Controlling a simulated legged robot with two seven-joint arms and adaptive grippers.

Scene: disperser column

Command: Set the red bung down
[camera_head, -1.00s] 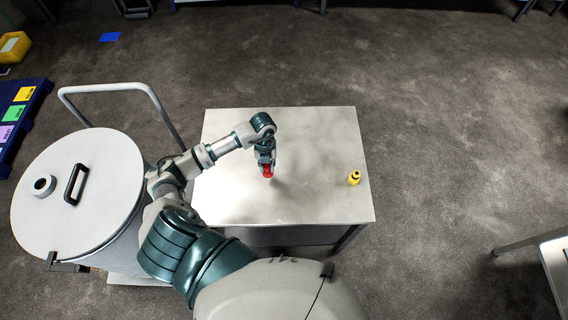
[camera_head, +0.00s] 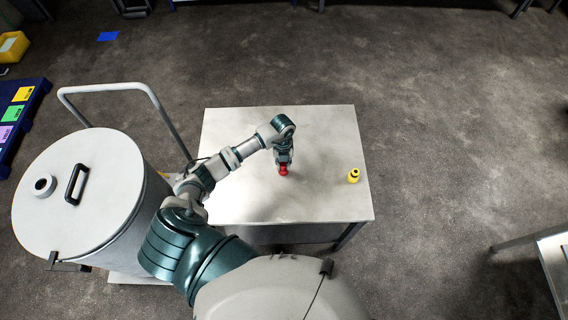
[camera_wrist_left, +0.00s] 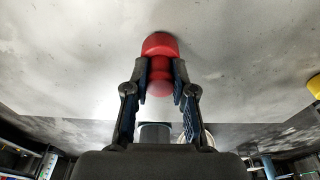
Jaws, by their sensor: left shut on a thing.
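The red bung (camera_head: 284,171) is at the tip of my left gripper (camera_head: 284,163), over the middle of the pale metal table (camera_head: 240,205). In the left wrist view the red bung (camera_wrist_left: 160,45) sits between the two dark fingers of my left gripper (camera_wrist_left: 161,75), which are shut on its narrower part. The table top (camera_wrist_left: 70,60) lies behind it there. I cannot tell whether the bung touches the table. My right gripper is not in view.
A yellow bung-like piece (camera_head: 353,176) stands near the table's right edge. A large pale drum (camera_head: 110,205) with a lid, black handle and round opening stands on a trolley (camera_head: 150,92) left of the table. The table top around the bung is clear.

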